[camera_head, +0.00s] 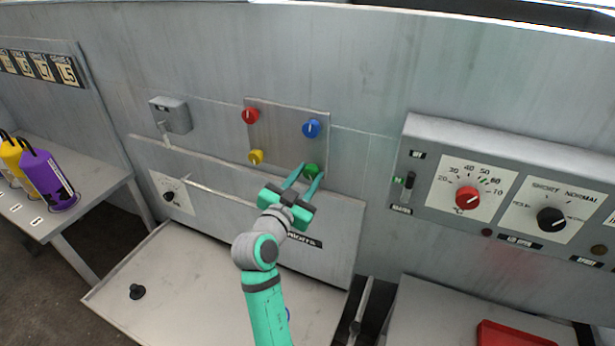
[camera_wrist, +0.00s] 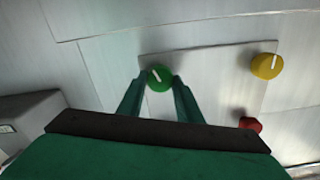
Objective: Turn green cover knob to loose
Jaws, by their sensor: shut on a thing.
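The green cover knob (camera_head: 311,170) is at the lower right corner of a square metal cover plate (camera_head: 284,135) on the grey wall. In the wrist view the green knob (camera_wrist: 159,77) shows a white pointer line, tilted slightly to the left at its top. My gripper (camera_head: 309,181) reaches up to it from below, its two teal fingers on either side of the knob. In the wrist view my gripper (camera_wrist: 159,84) is shut on the knob, one finger at each side. The knob sits against the plate.
Red (camera_head: 250,116), blue (camera_head: 312,128) and yellow (camera_head: 256,157) knobs sit at the plate's other corners. A grey control panel (camera_head: 425,140) with dials juts out at the right. A grey lever box (camera_head: 171,115) is at the left. A metal table (camera_head: 190,300) lies below.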

